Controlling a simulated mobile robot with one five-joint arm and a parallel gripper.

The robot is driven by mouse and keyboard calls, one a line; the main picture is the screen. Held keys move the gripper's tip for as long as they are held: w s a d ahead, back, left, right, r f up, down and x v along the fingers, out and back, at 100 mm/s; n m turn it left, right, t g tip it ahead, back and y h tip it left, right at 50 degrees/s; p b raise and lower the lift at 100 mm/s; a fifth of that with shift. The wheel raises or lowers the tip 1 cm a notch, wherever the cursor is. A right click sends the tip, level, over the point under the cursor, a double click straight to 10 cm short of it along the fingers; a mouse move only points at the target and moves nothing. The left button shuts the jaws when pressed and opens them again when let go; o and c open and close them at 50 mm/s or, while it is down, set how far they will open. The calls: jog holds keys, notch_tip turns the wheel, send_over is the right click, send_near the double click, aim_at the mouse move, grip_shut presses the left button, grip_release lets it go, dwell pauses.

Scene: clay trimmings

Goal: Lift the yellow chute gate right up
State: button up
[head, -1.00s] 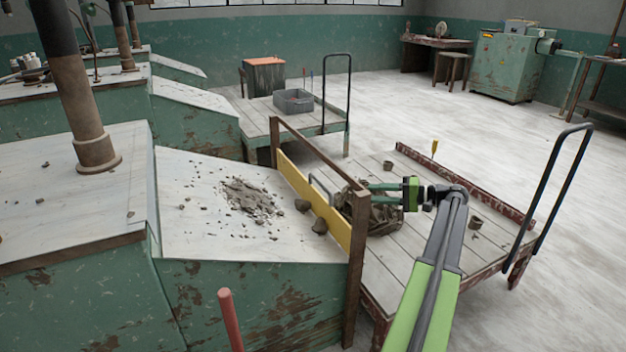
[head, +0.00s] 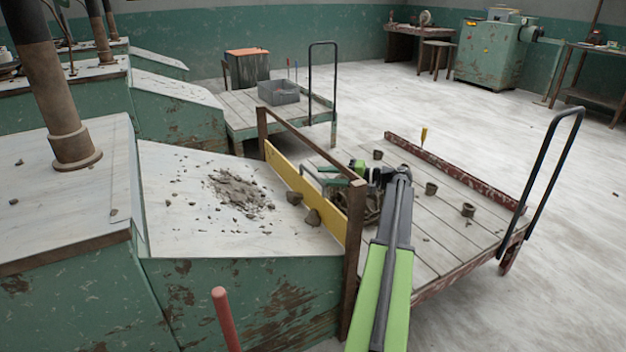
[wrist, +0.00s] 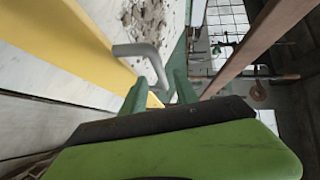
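The yellow chute gate (head: 292,183) stands across the low end of the chute, between two brown posts and below a brown top bar. It also fills the upper left of the wrist view (wrist: 75,35). Its grey metal handle (head: 308,172) sticks out on the cart side, and in the wrist view the handle (wrist: 147,55) bends down between my fingertips. My gripper (head: 338,177) has its green fingers at the handle. In the wrist view the fingers (wrist: 161,84) stand apart, with gaps seeming to show beside the bar. Contact cannot be told.
Grey clay trimmings (head: 238,190) lie on the chute, with lumps (head: 313,217) against the gate. A brown post (head: 354,260) stands close to my arm. The wooden cart (head: 425,225) beyond the gate carries small pots (head: 468,210). The floor at right is open.

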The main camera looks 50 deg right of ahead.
aim_at(314, 174)
jog(key=x, duration=0.4)
jog(key=shift+w+a, duration=0.2)
jog(key=shift+w, duration=0.15)
grip_shut()
dwell(1.1)
